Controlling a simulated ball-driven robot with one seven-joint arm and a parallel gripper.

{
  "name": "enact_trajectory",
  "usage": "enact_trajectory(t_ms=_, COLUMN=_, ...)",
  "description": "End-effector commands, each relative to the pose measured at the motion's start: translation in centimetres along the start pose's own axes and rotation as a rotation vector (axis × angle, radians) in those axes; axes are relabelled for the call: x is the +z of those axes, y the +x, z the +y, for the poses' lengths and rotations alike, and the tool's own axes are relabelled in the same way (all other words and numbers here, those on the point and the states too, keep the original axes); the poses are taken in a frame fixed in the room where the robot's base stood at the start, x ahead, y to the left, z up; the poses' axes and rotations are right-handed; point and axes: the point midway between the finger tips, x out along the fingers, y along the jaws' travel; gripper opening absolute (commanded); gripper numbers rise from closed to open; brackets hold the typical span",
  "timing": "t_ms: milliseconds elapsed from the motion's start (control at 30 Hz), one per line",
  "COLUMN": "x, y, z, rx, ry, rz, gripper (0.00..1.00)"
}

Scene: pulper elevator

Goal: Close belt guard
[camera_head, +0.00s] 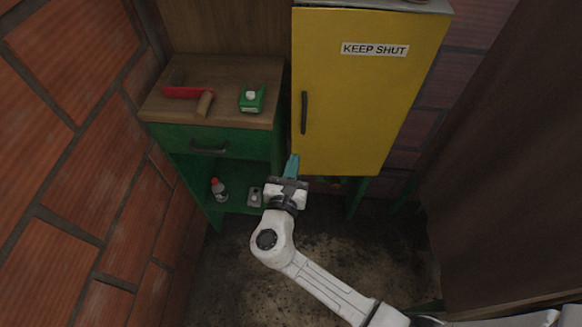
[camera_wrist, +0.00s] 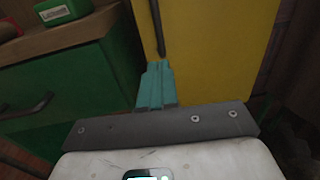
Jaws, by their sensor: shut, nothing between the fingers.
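The belt guard appears to be the yellow door (camera_head: 360,90) labelled "KEEP SHUT", with a dark vertical handle (camera_head: 304,113) along its left edge. It looks flush with its cabinet, though I cannot tell whether a small gap remains. My gripper (camera_head: 293,166) has teal fingers, shut and empty, at the door's lower left corner. In the wrist view, my gripper (camera_wrist: 157,68) points at the yellow door (camera_wrist: 215,50), just below the handle (camera_wrist: 158,28). I cannot tell whether the fingertips touch the door.
A green cabinet (camera_head: 190,141) with a wooden top stands at left, holding a red-handled tool (camera_head: 187,93) and a green box (camera_head: 252,98). A bottle (camera_head: 218,189) and a small grey item (camera_head: 255,196) sit on its lower shelf. Brick wall closes the left; a dark brown panel (camera_head: 510,150) stands right.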

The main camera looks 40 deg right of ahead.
Motion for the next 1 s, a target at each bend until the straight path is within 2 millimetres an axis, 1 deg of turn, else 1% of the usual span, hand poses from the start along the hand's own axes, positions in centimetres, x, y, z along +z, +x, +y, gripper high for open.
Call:
enact_trajectory(t_ms=33, x=0.1, y=1.1, z=-0.1, rx=-0.005, ry=0.001, rz=0.000, gripper=0.00)
enact_trajectory(t_ms=100, x=0.1, y=2.5, z=-0.1, rx=-0.005, ry=0.001, rz=0.000, gripper=0.00)
enact_trajectory(t_ms=300, x=0.1, y=6.3, z=-0.1, rx=-0.005, ry=0.002, rz=0.001, gripper=0.00)
enact_trajectory(t_ms=400, x=0.1, y=7.7, z=-0.1, rx=-0.004, ry=0.002, rz=0.001, gripper=0.00)
enact_trajectory(t_ms=500, x=0.1, y=8.8, z=0.0, rx=-0.002, ry=0.002, rz=0.000, gripper=0.00)
enact_trajectory(t_ms=700, x=-0.1, y=9.7, z=-0.1, rx=-0.002, ry=0.001, rz=0.002, gripper=0.00)
enact_trajectory(t_ms=1000, x=0.0, y=9.7, z=0.0, rx=-0.001, ry=0.002, rz=0.001, gripper=0.00)
